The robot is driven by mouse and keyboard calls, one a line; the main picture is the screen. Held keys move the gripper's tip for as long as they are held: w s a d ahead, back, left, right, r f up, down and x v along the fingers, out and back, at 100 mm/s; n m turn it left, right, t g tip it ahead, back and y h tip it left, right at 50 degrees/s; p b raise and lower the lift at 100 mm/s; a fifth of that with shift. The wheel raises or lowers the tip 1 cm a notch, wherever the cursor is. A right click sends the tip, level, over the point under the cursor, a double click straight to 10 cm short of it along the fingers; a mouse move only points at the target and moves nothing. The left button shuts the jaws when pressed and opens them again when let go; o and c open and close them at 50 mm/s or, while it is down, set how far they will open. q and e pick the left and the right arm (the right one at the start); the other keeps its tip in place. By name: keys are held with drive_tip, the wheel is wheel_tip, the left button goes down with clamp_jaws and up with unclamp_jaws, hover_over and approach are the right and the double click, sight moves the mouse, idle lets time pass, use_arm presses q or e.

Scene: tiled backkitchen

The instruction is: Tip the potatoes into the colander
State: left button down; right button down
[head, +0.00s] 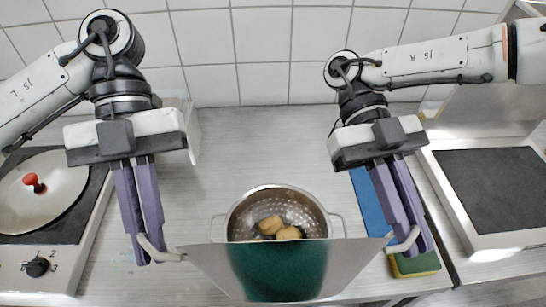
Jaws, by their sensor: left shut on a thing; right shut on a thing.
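A steel colander (295,201) with perforated walls and side handles stands on the counter in the middle. Several yellow-brown potatoes (270,225) show inside its bowl. A grey and teal pot (285,272) is in front of the colander, overlapping its near side. It appears tilted; its inside cannot be made out. My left gripper (146,258) is shut on the pot's left handle (158,250). My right gripper (418,247) is shut on its right handle (402,246). The colander's lower front is hidden behind the pot.
A hob (75,231) with a glass lid (42,208) and red knob is at left. Another dark hob plate (490,188) is at right. A blue board (368,198) and a green-yellow sponge (417,266) lie by my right gripper. The counter behind the colander is clear.

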use_arm(q)
drive_tip(key=shift+a, duration=0.1)
use_arm(e)
drive_tip(key=shift+r, duration=0.1)
